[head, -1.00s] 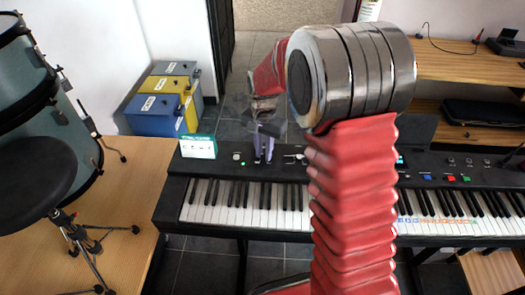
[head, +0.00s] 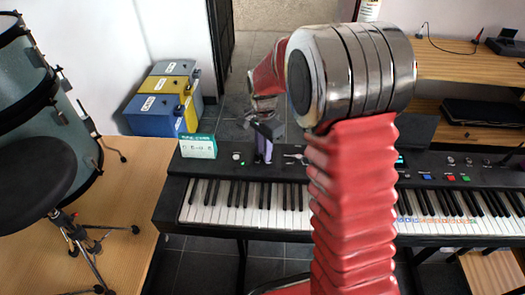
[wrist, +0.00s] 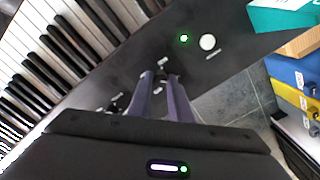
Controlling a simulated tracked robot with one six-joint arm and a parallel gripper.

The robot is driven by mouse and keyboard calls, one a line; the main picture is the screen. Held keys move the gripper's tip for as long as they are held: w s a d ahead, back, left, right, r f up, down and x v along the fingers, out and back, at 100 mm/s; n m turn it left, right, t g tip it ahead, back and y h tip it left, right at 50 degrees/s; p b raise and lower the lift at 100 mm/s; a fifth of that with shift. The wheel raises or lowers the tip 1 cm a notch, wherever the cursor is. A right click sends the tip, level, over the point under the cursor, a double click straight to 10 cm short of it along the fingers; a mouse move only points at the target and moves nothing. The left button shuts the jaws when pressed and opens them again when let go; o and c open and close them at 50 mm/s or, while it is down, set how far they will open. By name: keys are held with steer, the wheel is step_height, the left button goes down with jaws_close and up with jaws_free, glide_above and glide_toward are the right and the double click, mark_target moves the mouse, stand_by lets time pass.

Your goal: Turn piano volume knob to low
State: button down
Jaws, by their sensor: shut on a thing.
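The black digital piano (head: 310,172) stands across the head view, its keys facing me. My gripper (head: 263,158) points down onto the left part of its control panel, right of the green-lit button. In the wrist view, my gripper's two purple fingers (wrist: 160,82) are close together on the panel (wrist: 125,75), shut on the volume knob. The knob is small and mostly hidden between the fingertips, so its pointer setting cannot be read. A small white label shows just past the fingertips.
A white round button (wrist: 207,42) and green light sit beside the fingers. A teal-and-white box (head: 198,146) stands on the piano's left end. Blue and yellow cases (head: 160,100) are behind it; a drum stool (head: 38,185) is at left.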

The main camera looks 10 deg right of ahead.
steer(key=c, duration=1.6)
jaws_free()
steer(key=shift+w+a, duration=0.1)
step_height(320, 180, up, 14)
steer(key=shift+f, duration=0.1)
